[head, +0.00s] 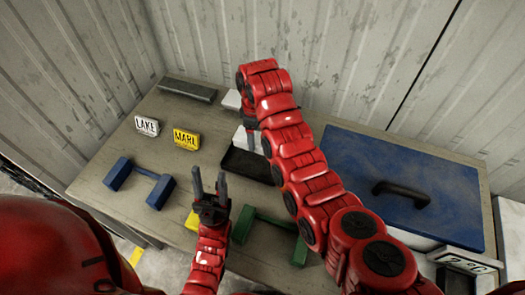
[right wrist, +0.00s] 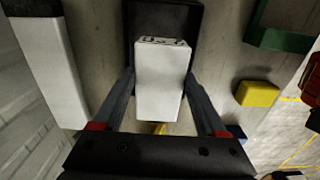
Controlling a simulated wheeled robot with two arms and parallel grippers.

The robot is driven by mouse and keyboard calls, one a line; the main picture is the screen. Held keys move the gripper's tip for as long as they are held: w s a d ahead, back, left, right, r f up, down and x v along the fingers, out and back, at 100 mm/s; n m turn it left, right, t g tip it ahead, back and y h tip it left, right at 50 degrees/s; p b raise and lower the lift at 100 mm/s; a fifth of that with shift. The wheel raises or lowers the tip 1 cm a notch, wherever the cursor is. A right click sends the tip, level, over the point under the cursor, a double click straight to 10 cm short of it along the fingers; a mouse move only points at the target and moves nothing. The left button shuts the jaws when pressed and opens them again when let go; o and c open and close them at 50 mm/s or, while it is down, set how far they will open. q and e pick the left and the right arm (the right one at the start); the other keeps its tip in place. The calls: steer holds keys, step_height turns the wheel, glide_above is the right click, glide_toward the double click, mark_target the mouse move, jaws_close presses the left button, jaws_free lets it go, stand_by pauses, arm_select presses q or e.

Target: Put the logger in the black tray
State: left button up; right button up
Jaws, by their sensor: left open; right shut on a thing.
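The logger, a white box with small dark marks on one end (right wrist: 160,80), sits between my right gripper's fingers (right wrist: 160,100) in the right wrist view. My right gripper is shut on it. In the head view, a white piece by that gripper (head: 243,138) shows at the back of the black tray (head: 248,164), mostly hidden by my right arm. The black tray also shows behind the logger in the wrist view (right wrist: 190,12). I cannot tell whether the logger touches the tray. My left gripper (head: 210,180) is open and empty, in front and left of the tray.
LAKE (head: 147,126) and MARL (head: 186,139) signs, a blue rack (head: 140,182), a green rack (head: 268,232) and a yellow block (head: 193,220) lie on the table. A grey bar (head: 188,90) is at the back. A blue case (head: 405,185) fills the right.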

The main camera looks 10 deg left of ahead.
steer(key=shift+f, duration=0.35)
step_height(320, 180, down, 5)
steer(key=shift+f+p, duration=0.1)
steer(key=shift+p, duration=0.7)
steer(key=shift+f+p, duration=0.4)
steer(key=shift+f, duration=1.65)
steer(key=shift+f, duration=0.1)
